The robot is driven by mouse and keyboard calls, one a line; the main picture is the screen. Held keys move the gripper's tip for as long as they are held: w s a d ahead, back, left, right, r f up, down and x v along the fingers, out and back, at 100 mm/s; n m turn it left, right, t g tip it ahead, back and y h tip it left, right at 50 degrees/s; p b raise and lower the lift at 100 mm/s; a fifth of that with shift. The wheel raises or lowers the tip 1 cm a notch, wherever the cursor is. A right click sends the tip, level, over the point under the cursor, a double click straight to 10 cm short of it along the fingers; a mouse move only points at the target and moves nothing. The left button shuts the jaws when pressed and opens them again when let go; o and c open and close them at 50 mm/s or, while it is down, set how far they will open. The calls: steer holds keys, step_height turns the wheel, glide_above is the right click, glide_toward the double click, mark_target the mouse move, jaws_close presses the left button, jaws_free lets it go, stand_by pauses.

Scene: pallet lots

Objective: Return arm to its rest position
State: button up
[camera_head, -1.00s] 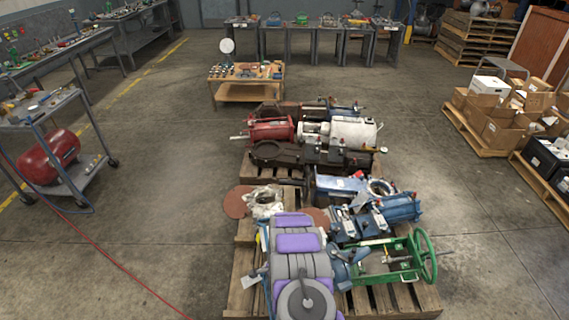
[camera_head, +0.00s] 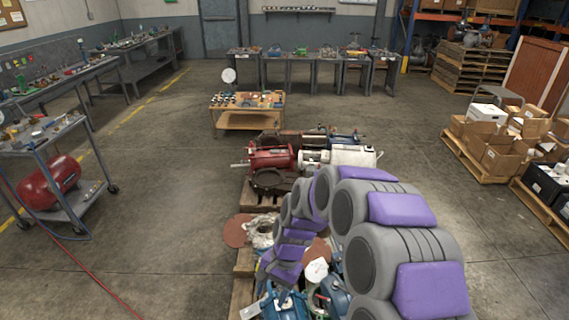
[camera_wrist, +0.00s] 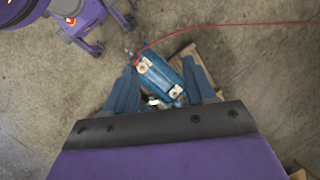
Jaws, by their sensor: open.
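My arm (camera_head: 400,225), grey with purple pads, arches over the right side of the near pallet in the head view. It bends down to the left, toward the bottom of that view. My gripper (camera_wrist: 160,66) shows in the wrist view with its two blue-grey fingers spread apart. A blue machine part (camera_wrist: 160,80) with pale fittings shows between and beyond the fingers, by a wooden pallet edge (camera_wrist: 212,68). I see no grip on it; its exact distance from the fingers is unclear. In the head view I cannot clearly tell the fingers from the blue parts.
A red cylinder part (camera_head: 270,158) and a white one (camera_head: 345,157) lie farther back. A low wooden table (camera_head: 247,120) stands behind them. A cart with a red tank (camera_head: 48,175) is at left, cardboard boxes (camera_head: 500,150) at right.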

steer(key=s+d+r+n+h, duration=0.1)
steer(key=s+d+r+n, duration=0.2)
steer(key=s+d+r, duration=0.65)
steer(key=s+d+r+n+h, duration=0.1)
steer(key=s+d, duration=0.3)
steer(key=s, duration=0.5)
steer(key=s+d+r+n+h, duration=0.1)
steer(key=s+d+r, duration=0.2)
steer(key=s, duration=0.5)
steer(key=shift+s+d+r+t, duration=0.35)
steer(key=shift+r+t, duration=0.05)
steer(key=shift+r, duration=0.3)
